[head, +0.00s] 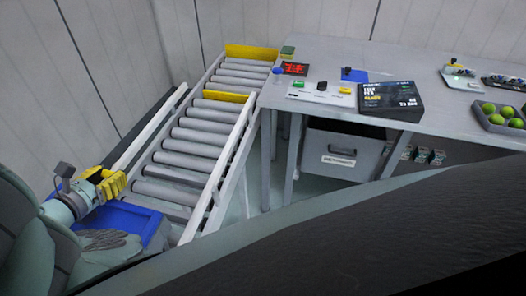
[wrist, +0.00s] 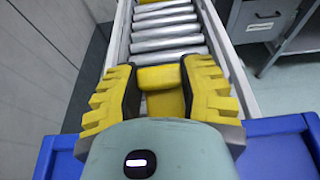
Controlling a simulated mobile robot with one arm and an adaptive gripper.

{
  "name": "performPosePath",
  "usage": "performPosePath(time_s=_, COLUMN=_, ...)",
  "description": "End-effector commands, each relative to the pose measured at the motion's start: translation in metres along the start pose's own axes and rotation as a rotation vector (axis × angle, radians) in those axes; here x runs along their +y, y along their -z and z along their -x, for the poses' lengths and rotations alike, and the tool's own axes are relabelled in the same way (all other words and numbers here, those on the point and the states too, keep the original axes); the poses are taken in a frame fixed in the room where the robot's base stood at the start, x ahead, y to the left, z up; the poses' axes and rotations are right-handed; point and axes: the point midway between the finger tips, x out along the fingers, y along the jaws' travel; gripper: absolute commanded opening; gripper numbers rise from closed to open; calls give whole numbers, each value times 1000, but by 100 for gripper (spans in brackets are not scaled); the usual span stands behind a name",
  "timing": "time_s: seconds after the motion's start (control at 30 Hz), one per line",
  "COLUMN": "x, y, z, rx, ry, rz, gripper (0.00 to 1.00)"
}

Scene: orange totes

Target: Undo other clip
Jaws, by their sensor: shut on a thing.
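A blue tote (head: 135,217) sits at the near end of the roller conveyor, partly hidden by my arm. My gripper (head: 115,184) has yellow fingers and is over the tote's far edge. In the wrist view my gripper (wrist: 158,78) is closed around a yellow piece (wrist: 165,104), which looks like a clip on the tote's rim. The tote's blue rim (wrist: 275,148) shows on both sides of the gripper there. I cannot tell whether the clip is fastened or loose. No second clip can be made out.
The roller conveyor (head: 185,150) runs away from the tote, with white side rails and yellow bars (head: 252,52). A grey table (head: 340,60) to the right carries a black box (head: 391,99), small coloured items and a tray of green balls (head: 497,118).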

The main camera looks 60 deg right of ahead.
Motion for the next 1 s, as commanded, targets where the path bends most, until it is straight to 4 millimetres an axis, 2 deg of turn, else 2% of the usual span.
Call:
performPosePath(time_s=0.27, x=0, y=0, z=3, rx=-66, ry=-2, rz=1, gripper=5)
performPosePath(time_s=0.7, x=0, y=-1, z=3, rx=-73, ry=0, rz=2, gripper=5)
performPosePath(time_s=0.73, x=0, y=-1, z=3, rx=-73, ry=-1, rz=2, gripper=46)
performPosePath(time_s=1.0, x=0, y=-1, z=3, rx=-71, ry=0, rz=2, gripper=73)
